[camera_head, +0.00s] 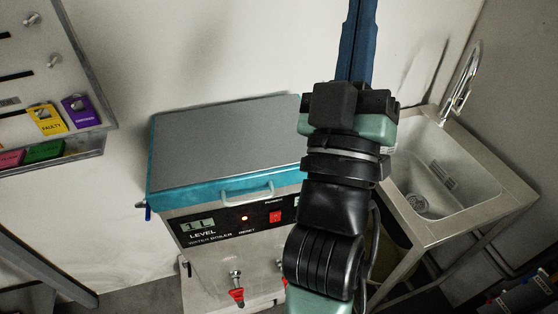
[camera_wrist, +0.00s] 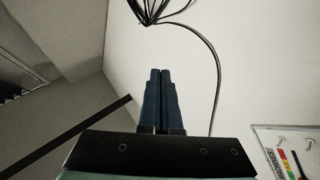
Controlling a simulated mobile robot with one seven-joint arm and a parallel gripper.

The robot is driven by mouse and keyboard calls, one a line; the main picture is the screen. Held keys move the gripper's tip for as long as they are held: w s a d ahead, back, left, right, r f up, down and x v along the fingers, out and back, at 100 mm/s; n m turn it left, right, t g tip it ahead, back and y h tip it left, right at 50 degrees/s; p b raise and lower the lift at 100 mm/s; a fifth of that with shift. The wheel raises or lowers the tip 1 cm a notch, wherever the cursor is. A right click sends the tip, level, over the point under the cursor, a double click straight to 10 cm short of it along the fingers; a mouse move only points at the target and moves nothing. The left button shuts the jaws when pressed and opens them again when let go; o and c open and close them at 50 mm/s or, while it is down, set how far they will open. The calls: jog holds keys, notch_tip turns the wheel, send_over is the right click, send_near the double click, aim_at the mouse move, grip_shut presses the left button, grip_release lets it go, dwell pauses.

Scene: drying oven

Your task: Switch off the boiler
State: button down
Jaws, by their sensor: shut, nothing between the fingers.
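The water boiler (camera_head: 222,150) has a grey lid and teal rim and stands in the middle of the head view. Its dark front panel (camera_head: 200,224) is labelled "1L LEVEL" and "WATER BOILER". My arm hides the boiler's right end. My gripper (camera_head: 363,8) points up the picture, beyond the boiler and away from the switch. Its blue fingers (camera_wrist: 160,75) are together and empty in the wrist view.
Red-handled taps (camera_head: 236,293) stick out below the panel. A metal sink (camera_head: 450,185) with a tall faucet (camera_head: 462,80) stands at the right. A tag board (camera_head: 40,60) hangs at the left. Black cables (camera_wrist: 215,75) hang on the wall in the wrist view.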

aim_at(276, 216)
notch_tip(276, 216, down, 25)
jog(key=w+n+g+y+b, duration=0.1)
jog(key=n+g+y+b, duration=0.1)
jog(key=n+y+b, duration=0.5)
jog(key=s+a+f+n+g+y, duration=0.1)
jog(key=s+f+n, duration=0.1)
jog(key=f, duration=0.7)
jog(key=s+a+f+n+g+y+b, duration=0.1)
jog(key=s+f+n+g, duration=0.1)
jog(key=f+n, duration=0.3)
jog(key=s+a+f+n+g+y+b, duration=0.1)
jog(key=s+a+f+n, duration=0.1)
jog(key=f, duration=1)
jog(key=shift+s+f+n+g+y, duration=0.3)
jog(key=shift+s+n+y, duration=0.1)
jog(key=shift+s+n, duration=0.5)
jog(key=shift+w+a, duration=0.1)
jog(key=x, duration=1.3)
jog(key=shift+w+a+b, duration=0.15)
jog(key=shift+w+b, duration=0.15)
jog(key=shift+b, duration=0.1)
jog(key=shift+w+r, duration=0.1)
